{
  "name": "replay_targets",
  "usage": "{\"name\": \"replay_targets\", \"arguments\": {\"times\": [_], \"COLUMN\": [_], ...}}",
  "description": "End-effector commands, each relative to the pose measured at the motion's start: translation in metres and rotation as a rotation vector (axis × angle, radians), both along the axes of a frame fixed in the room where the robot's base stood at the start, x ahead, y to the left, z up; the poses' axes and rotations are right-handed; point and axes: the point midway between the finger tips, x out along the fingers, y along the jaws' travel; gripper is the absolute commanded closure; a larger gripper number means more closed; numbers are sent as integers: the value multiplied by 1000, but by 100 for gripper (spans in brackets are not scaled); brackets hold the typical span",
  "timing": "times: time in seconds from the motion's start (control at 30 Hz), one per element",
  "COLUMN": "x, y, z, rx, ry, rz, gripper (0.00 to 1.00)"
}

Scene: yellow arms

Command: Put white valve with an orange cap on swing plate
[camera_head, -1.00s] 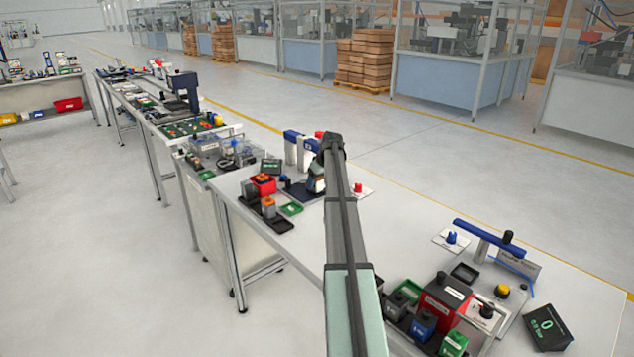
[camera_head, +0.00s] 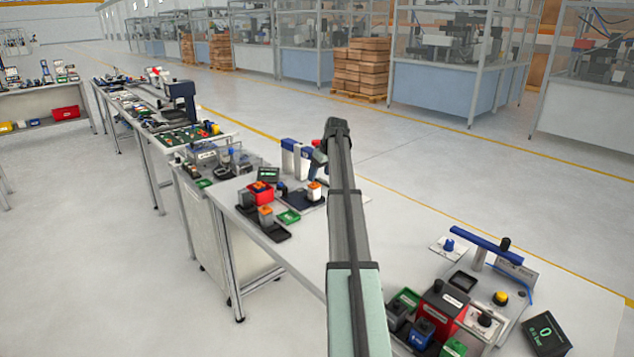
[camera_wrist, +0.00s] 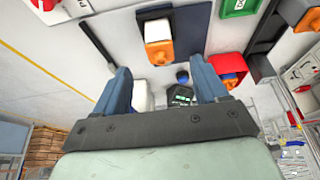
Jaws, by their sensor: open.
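A white valve with an orange cap (camera_head: 314,191) stands on a dark plate (camera_head: 298,201) on the table's far left part. In the wrist view the valve (camera_wrist: 157,30) appears beyond my fingertips, on the dark plate (camera_wrist: 196,17). My gripper (camera_wrist: 163,76) is open, with nothing held between its two blue fingers. I cannot tell which part is named the swing plate.
A red box with an orange top (camera_head: 261,193), a grey block with an orange cap (camera_head: 266,216) and a green tray (camera_head: 289,217) stand left of the plate. A blue-topped white stand (camera_head: 291,155) is behind. A blue-barred fixture (camera_head: 480,243) and several coloured blocks stand right. The table middle is clear.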

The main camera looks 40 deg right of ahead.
Motion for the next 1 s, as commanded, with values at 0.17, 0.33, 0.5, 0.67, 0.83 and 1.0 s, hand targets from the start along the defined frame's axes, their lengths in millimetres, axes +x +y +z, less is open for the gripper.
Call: {"name": "replay_targets", "arguments": {"times": [0.17, 0.33, 0.5, 0.67, 0.83, 1.0], "x": [-8, -11, -11, -11, -11, -11], "y": [0, 0, 0, 0, 0, 0], "z": [18, 25, 26, 26, 26, 26], "rx": [0, 0, 0, 0, 0, 0], "ry": [0, 0, 0, 0, 0, 0], "rz": [-1, 0, 0, 0, 0, 0], "gripper": [28, 28, 28, 28, 28, 28]}}
